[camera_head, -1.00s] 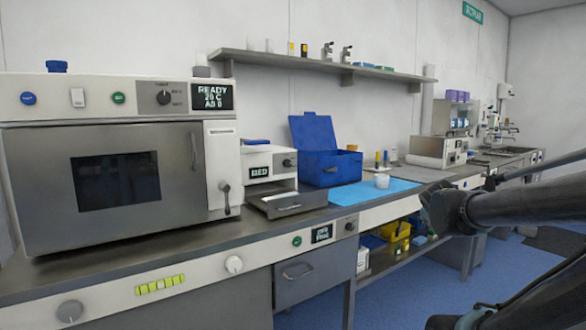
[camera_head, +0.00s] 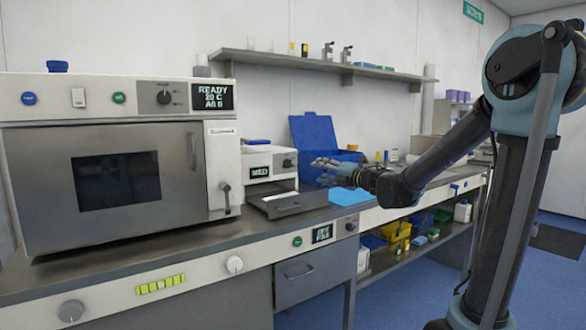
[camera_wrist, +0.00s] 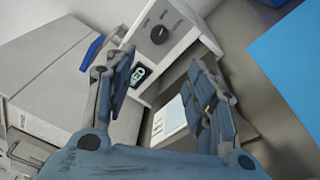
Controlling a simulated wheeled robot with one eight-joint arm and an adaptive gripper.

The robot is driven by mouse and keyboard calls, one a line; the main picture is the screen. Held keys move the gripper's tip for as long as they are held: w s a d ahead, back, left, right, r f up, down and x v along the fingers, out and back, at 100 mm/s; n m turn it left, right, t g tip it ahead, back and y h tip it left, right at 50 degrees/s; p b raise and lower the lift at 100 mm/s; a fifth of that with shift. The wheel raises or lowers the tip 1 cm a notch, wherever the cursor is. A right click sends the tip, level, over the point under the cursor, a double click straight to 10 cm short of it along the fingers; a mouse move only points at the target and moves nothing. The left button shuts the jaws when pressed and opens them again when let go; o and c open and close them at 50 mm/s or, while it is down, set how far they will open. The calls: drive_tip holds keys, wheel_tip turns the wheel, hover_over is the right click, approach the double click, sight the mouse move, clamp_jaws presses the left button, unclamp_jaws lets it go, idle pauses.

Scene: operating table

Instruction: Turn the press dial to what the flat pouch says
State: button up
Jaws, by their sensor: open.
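The press (camera_head: 268,165) is a small white unit between the large oven and the blue box. Its display (camera_head: 259,172) seems to read MED. Its dark round dial (camera_head: 288,163) is on the right of its front; the dial also shows in the wrist view (camera_wrist: 160,35), with labels too blurred to read. My gripper (camera_head: 322,170) is open and empty, in front of the press and to the right of its dial. In the wrist view its fingers (camera_wrist: 162,68) spread below the dial, apart from it. A flat pale item with a blue edge (camera_wrist: 170,117), possibly the pouch, lies below; no writing is legible.
A metal drawer or tray (camera_head: 300,208) sticks out below the press. The oven (camera_head: 60,150) stands left, with its own knob (camera_head: 164,97). The open blue box (camera_head: 312,135) is partly behind my gripper. A blue mat (camera_head: 350,197) lies to the right.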

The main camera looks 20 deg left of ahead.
sight(290, 164)
drive_tip(key=x, duration=1.7)
